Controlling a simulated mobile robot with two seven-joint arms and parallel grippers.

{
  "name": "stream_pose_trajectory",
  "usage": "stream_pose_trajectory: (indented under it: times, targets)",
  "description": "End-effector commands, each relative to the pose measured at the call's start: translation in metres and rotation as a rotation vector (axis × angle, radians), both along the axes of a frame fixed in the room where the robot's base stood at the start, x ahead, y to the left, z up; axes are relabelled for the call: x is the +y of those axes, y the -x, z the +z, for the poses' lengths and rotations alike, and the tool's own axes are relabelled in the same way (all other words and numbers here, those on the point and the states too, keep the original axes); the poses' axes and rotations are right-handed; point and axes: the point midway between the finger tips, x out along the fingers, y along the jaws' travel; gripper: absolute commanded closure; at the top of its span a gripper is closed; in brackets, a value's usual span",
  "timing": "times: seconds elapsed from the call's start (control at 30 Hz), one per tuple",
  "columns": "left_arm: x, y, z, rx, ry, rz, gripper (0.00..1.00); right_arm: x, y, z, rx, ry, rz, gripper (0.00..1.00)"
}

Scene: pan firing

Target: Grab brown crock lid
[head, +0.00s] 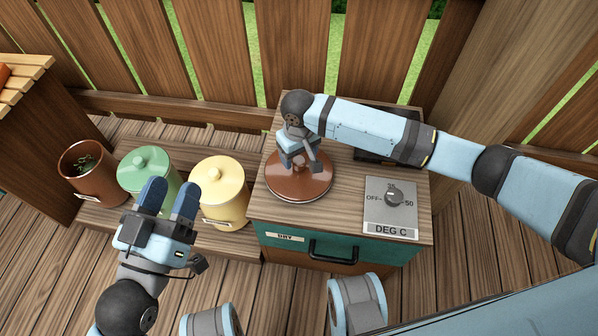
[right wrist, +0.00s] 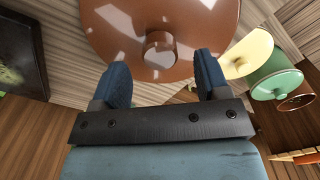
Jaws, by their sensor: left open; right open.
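The brown crock lid (head: 298,183) is a round, glossy brown disc with a knob in its middle. It lies on top of the wooden cabinet, at the left of the dial plate. In the right wrist view the lid (right wrist: 190,30) fills the top, and its knob (right wrist: 159,49) shows ahead of the fingers. My right gripper (right wrist: 163,75) is open, with its fingers on either side of the knob's line and nothing held. In the head view it hangs over the lid and hides part of it. My left gripper (head: 168,197) is open and empty, in front of the green crock.
A green crock (head: 146,165) and a yellow crock (head: 222,186), both lidded, stand on the low bench beside an open brown crock (head: 85,170) holding greenery. The cabinet carries a temperature dial (head: 392,197) and a dark tray (head: 377,150). A fence stands behind.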

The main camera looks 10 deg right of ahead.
Motion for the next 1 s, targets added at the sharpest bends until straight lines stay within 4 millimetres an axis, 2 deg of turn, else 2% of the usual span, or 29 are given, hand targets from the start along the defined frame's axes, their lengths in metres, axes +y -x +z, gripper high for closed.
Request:
stream_pose_trajectory:
  times: [0.03, 0.13, 0.4, 0.43, 0.47, 0.7, 1.0]
  targets:
    - [-0.001, 0.0, -0.01, 0.002, 0.001, -0.008, 0.46, -0.001, 0.0, -0.016, 0.0, 0.002, -0.001, 0.31]
    - [-0.002, -0.001, -0.018, 0.033, -0.011, -0.017, 0.46, -0.001, 0.001, -0.028, 0.0, 0.001, 0.0, 0.31]
    - [-0.003, -0.002, -0.021, 0.053, -0.022, -0.022, 0.46, -0.001, 0.001, -0.032, -0.001, 0.0, 0.0, 0.31]
    - [-0.003, -0.002, -0.021, 0.053, -0.022, -0.022, 0.46, -0.001, 0.001, -0.032, -0.001, 0.0, 0.0, 0.34]
    - [-0.003, -0.002, -0.021, 0.053, -0.022, -0.022, 0.46, -0.001, 0.001, -0.032, -0.001, 0.0, 0.0, 0.4]
    - [-0.003, -0.002, -0.021, 0.053, -0.022, -0.022, 0.46, -0.001, 0.001, -0.032, -0.001, 0.0, 0.0, 0.94]
    - [-0.003, -0.002, -0.017, 0.049, -0.021, -0.021, 0.46, 0.0, 0.0, -0.025, -0.002, -0.002, 0.001, 0.93]
